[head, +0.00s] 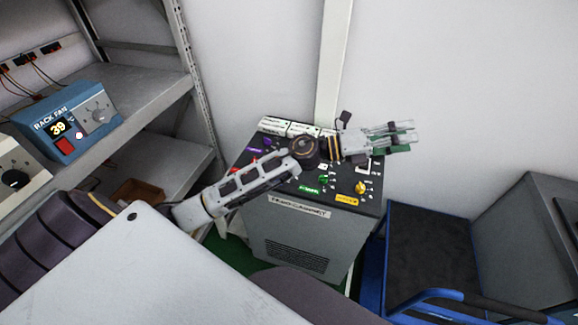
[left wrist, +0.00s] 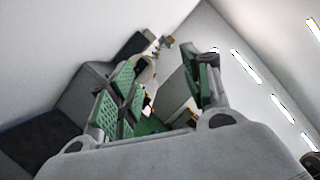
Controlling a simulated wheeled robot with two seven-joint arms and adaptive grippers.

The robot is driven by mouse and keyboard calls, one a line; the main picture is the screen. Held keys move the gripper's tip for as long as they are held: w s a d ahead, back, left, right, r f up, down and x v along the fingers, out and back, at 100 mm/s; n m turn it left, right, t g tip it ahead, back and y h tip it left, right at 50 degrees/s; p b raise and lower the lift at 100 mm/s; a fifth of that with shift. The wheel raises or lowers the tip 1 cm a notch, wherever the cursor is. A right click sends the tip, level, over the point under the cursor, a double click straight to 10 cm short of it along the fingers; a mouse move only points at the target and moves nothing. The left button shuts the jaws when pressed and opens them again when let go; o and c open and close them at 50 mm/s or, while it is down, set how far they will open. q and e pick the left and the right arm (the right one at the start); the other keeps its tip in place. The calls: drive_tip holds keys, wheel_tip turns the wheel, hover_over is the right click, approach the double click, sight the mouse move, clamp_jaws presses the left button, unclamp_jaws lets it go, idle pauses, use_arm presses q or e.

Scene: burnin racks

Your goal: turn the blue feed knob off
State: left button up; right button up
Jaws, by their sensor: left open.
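The grey cabinet (head: 298,243) has a dark sloped top with several coloured knobs. A purple knob (head: 267,142), a green knob (head: 324,180) and a yellow knob (head: 360,187) show in the head view. I cannot make out a blue feed knob; my left arm crosses over the panel and hides part of it. My left gripper (head: 403,134) is open and empty, above the panel's right back edge and pointing right. In the left wrist view its green-padded fingers (left wrist: 160,95) stand apart with nothing between them. My right gripper is not in view.
A blue "RACK FAN" box (head: 65,122) reading 39 sits on the metal shelf (head: 150,88) at left. A blue-framed cart (head: 428,250) with a dark top stands right of the cabinet, beside a grey box (head: 525,240). A white wall stands close behind.

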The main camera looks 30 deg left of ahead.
use_arm(q)
drive_tip(key=s+a+f+m+g+y, duration=0.1)
drive_tip(key=a+f+m+g+y, duration=0.3)
drive_tip(key=f+m, duration=0.2)
drive_tip(key=a+f+m+g+y, duration=0.3)
drive_tip(key=f+m+g+y, duration=0.15)
drive_tip(key=f, duration=0.25)
drive_tip(key=a+g+y, duration=0.2)
drive_tip(key=a+y, duration=0.7)
drive_tip(key=a, duration=1.4)
drive_tip(key=shift+w, duration=0.45)
drive_tip(key=shift+m+y, duration=0.25)
drive_tip(key=shift+f+p, duration=1.2)
drive_tip(key=shift+f, duration=5.65)
